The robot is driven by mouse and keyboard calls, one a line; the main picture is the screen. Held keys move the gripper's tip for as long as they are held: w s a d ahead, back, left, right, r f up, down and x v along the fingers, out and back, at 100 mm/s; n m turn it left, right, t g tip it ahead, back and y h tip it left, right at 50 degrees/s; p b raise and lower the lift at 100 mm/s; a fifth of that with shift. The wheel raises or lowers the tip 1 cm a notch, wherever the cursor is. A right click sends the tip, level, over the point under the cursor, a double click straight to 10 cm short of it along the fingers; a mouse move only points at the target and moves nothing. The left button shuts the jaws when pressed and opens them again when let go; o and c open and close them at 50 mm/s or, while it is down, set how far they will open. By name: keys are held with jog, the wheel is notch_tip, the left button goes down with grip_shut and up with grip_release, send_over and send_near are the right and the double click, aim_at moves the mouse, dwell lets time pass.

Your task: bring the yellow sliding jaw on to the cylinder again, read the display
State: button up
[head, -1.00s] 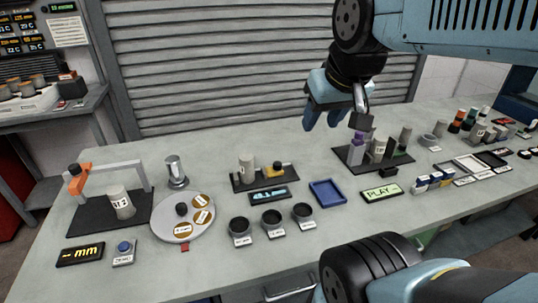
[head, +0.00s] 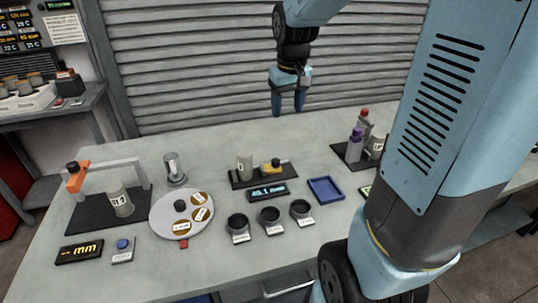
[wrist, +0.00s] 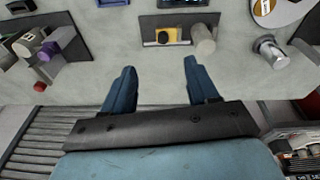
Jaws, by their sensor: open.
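The yellow sliding jaw (head: 270,166) with its black knob sits on a dark base plate (head: 284,178) in the middle of the bench. A grey-beige cylinder (head: 245,167) stands upright on the same plate, left of the jaw, with a small gap seeming to show between them. The display (head: 268,192) in front has lit blue digits that look like 49.1 mm, too small to be sure. My gripper (head: 288,110) is open and empty, above the back of the bench. The wrist view shows its spread fingers (wrist: 160,72) pointing towards the jaw (wrist: 165,37) and cylinder (wrist: 203,40).
A blue tray (head: 325,190) lies right of the display, and several dark cups (head: 270,217) stand in front. A round turntable (head: 181,213) and an orange-and-grey gantry (head: 108,170) are at left. A stand with a purple-topped piece (head: 355,142) is at right, partly behind my arm.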

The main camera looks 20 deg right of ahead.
jog(key=g, duration=0.2)
send_over(276, 160)
notch_tip(276, 160, down, 9)
jog(key=f, duration=0.1)
jog(key=shift+n, duration=0.4)
notch_tip(276, 160, down, 14)
jog(key=shift+w+f, duration=0.1)
grip_shut()
